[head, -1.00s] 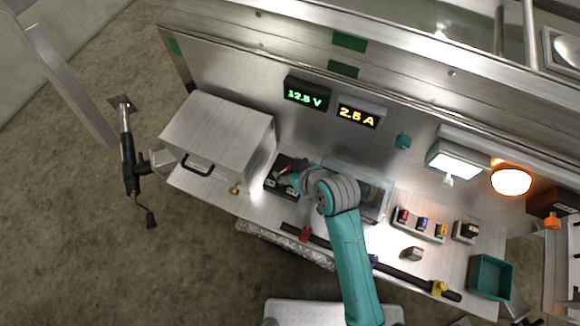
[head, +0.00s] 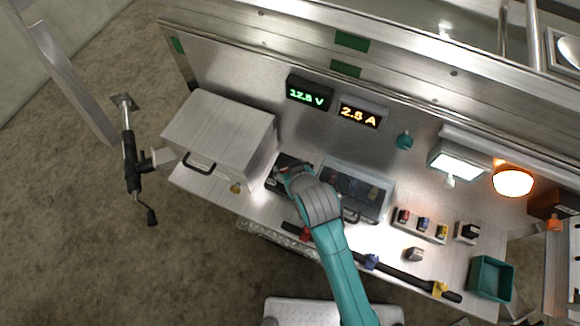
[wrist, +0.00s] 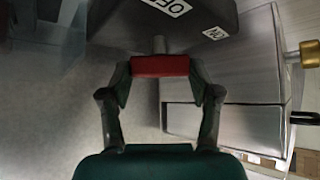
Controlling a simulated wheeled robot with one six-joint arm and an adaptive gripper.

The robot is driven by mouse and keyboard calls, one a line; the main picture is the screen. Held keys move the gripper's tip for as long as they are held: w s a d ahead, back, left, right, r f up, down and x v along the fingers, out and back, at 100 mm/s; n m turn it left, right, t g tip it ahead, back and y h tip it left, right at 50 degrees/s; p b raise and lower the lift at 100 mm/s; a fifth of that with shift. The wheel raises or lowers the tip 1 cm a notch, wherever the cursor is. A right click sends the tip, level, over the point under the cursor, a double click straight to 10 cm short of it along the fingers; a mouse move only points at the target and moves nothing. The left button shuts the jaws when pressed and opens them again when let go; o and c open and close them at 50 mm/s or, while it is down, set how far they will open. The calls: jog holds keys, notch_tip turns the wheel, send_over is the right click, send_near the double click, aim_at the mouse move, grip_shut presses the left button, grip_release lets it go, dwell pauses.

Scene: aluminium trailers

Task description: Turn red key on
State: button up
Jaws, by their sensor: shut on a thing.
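The red key (wrist: 160,66) shows in the wrist view as a red bar on a short metal stem. The stem enters the black switch box (wrist: 125,22), which has a white OFF label (wrist: 168,6) above the key and an ON label (wrist: 214,33) to the right. My gripper (wrist: 160,68) is shut on the red key, one finger at each end of the bar. In the head view the black switch box (head: 277,186) sits on the bench, mostly covered by my gripper (head: 281,174), and the key is hidden.
A metal box (head: 222,135) with a black handle stands close on the left. A clear-lidded case (head: 368,180) stands close on the right. A voltage display (head: 309,93) and an amp display (head: 360,113) are on the wall behind. A dark bar (head: 400,275) runs along the front edge.

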jog(key=o, duration=1.1)
jog(key=shift+o, duration=0.2)
jog(key=v, duration=1.2)
jog(key=s+d+f+m+t+h, duration=0.1)
jog(key=s+d+f+m+t, duration=0.3)
jog(key=s+d, duration=0.7)
jog(key=s+d+r+t+h, duration=0.1)
jog(key=s+d+r, duration=0.2)
jog(key=s, duration=0.3)
jog(key=s+d+r+t+h, duration=0.1)
jog(key=s+d+r, duration=0.2)
jog(key=s, duration=0.4)
jog(key=shift+s+d+m+t+h, duration=0.3)
jog(key=shift+m, duration=0.1)
